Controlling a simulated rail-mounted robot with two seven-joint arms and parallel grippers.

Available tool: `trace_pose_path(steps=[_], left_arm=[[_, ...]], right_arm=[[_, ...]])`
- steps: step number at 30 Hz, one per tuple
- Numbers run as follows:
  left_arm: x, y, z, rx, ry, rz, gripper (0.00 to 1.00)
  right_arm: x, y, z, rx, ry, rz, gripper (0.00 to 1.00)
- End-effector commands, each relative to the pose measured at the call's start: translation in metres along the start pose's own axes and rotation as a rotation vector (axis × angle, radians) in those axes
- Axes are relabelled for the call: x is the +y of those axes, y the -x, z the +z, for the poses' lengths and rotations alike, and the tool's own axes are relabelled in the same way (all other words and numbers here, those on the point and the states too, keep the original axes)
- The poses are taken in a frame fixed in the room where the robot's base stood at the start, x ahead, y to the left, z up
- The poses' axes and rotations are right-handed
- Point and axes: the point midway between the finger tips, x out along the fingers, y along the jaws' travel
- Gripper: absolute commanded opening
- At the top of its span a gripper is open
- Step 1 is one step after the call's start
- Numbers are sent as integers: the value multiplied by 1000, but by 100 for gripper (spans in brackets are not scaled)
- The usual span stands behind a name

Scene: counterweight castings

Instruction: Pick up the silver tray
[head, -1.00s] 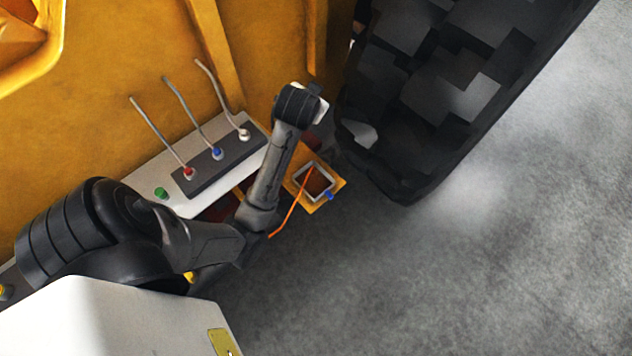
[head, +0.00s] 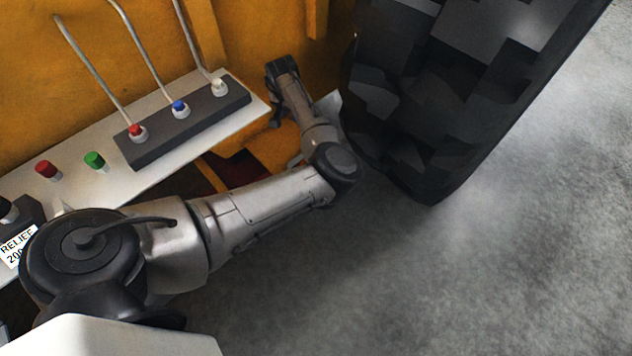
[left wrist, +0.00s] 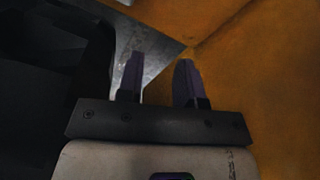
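A silver, flat-faced piece (head: 328,105) shows in the head view between my left arm and the big tyre; I take it for the silver tray, but only part of it is visible. In the left wrist view a silver plate-like surface (left wrist: 146,42) with a pointed corner lies beyond the fingers, beside the orange wall. My left gripper (left wrist: 160,78) is open, its two dark purplish fingers apart. The left finger overlaps the silver surface in the picture; I cannot tell whether they touch. In the head view its fingers are not clear. My right gripper is not in view.
The large dark tyre (head: 440,90) stands close to the right of my left arm. A white panel (head: 170,137) with three levers and coloured knobs runs along the orange machine body (head: 150,35). Open grey floor (head: 500,270) lies at lower right.

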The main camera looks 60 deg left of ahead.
Motion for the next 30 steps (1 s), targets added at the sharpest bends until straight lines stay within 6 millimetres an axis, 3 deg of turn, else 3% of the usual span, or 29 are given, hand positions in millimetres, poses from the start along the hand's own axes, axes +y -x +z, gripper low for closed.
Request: trace_pose_path(steps=[3, 9, 21, 30], left_arm=[[13, -25, 10, -83, -181, 27, 33], [23, -50, 20, -147, -343, 51, 33], [26, -115, 31, -156, -366, 55, 33], [26, -131, 33, -154, -366, 54, 33]], right_arm=[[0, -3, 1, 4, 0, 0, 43], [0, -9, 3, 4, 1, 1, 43], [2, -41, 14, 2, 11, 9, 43], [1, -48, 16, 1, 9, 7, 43]])
